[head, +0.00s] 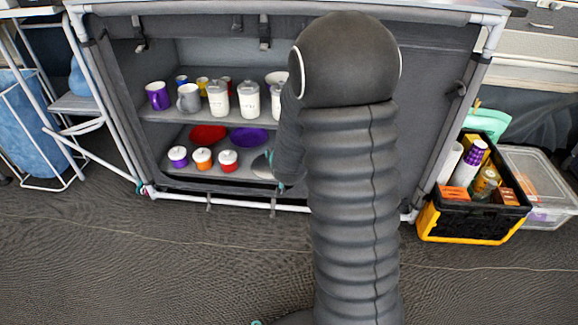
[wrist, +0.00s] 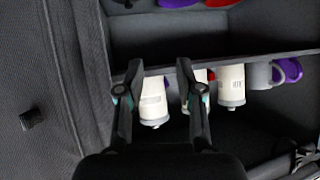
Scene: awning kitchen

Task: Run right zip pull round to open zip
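The grey fabric kitchen unit (head: 430,60) stands ahead, its front open in the middle onto two shelves. I cannot make out the right zip pull in either view; my arm covers much of the unit's right half in the head view.
Mugs (head: 157,96), canisters (head: 249,100), plates (head: 208,134) and lidded pots (head: 228,160) fill the shelves. A black and yellow crate (head: 465,222) and a clear box (head: 535,180) stand right. A white frame stand (head: 90,130) is left. The front floor (head: 200,270) is mostly clear.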

